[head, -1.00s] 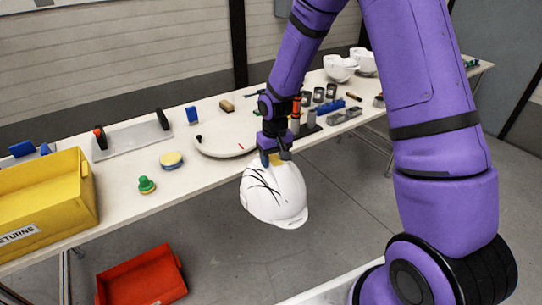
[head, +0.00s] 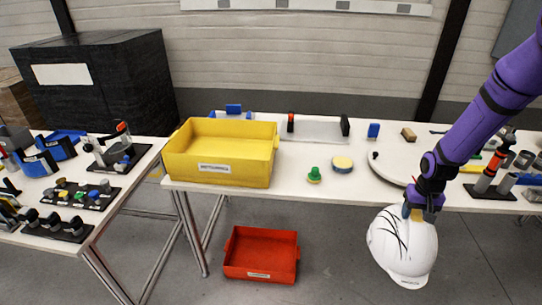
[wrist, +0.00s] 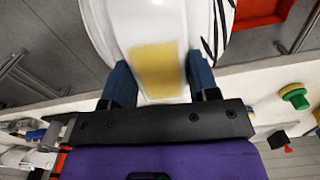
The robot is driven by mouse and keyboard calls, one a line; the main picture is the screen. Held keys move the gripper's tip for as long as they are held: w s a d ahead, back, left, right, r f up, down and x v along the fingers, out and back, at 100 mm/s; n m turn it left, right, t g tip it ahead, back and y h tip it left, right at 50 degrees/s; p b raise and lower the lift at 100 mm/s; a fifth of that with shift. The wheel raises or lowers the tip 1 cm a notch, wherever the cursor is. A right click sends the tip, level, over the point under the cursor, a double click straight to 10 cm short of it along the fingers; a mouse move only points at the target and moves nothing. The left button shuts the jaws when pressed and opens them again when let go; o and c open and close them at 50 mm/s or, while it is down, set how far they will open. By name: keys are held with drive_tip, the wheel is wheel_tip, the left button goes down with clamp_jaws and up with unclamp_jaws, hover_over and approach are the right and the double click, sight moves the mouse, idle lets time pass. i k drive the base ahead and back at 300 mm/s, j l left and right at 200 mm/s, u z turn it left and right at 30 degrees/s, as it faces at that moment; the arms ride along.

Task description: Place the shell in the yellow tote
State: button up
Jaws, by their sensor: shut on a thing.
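The shell (head: 402,247) is a white helmet with dark curved streaks on its side. My gripper (head: 418,211) is shut on it and holds it in the air in front of the table's front edge. In the wrist view the two blue fingers of my gripper (wrist: 160,83) lie on either side of a white part of the shell (wrist: 150,22) with a yellow patch. The yellow tote (head: 222,176) stands on the table to the left of the held shell. It is open at the top, has a label on its front, and its visible inside looks empty.
A red bin (head: 261,275) is on the floor below the yellow tote. A green knob (head: 314,174), a yellow-topped round pad (head: 342,164) and a white disc (head: 395,168) lie on the table between tote and arm. A second table with parts is at left.

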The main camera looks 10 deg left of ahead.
sight(225, 150)
drive_tip(key=j+u, duration=0.35)
drive_tip(key=i+j+u, duration=0.1)
drive_tip(key=j+u, duration=0.25)
drive_tip(key=j, duration=0.15)
